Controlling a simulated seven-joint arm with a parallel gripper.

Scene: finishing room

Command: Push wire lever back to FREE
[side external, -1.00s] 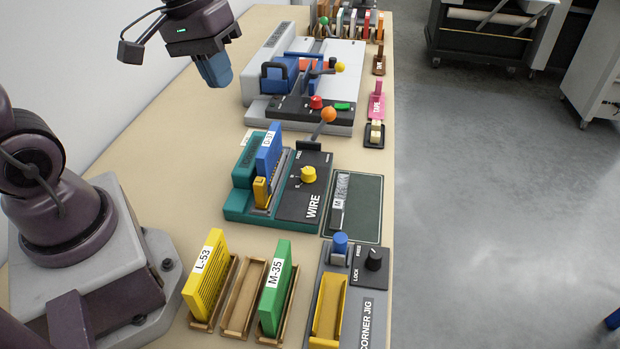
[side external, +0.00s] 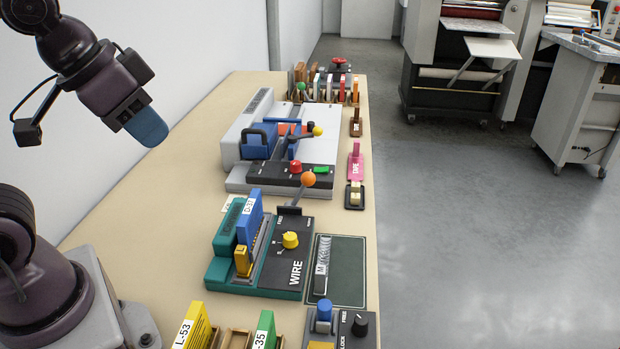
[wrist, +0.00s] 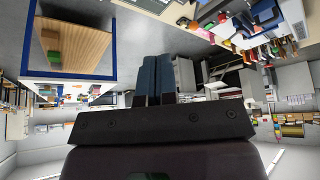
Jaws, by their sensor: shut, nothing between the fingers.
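The wire unit (side external: 285,268) is a teal machine with a black panel marked WIRE, in the middle of the bench in the side view. Its lever (side external: 308,180) has an orange ball knob and a grey shaft. It rises from the panel's far end and leans to the right and away from the camera. The small panel words beside it are too small to read surely. A blue book block (side external: 249,216) stands upright in the unit. My gripper (side external: 148,128) has blue fingers, shut and empty, raised to the left of the lever and well apart from it. The shut fingers also show in the wrist view (wrist: 155,80).
A grey machine (side external: 232,150) with a blue clamp stands behind the wire unit. A pink TAPE holder (side external: 355,168) is at the bench's right edge. A yellow L-53 block (side external: 193,330), a green block (side external: 264,330) and a jig stand in front. Bare bench lies left of the machines.

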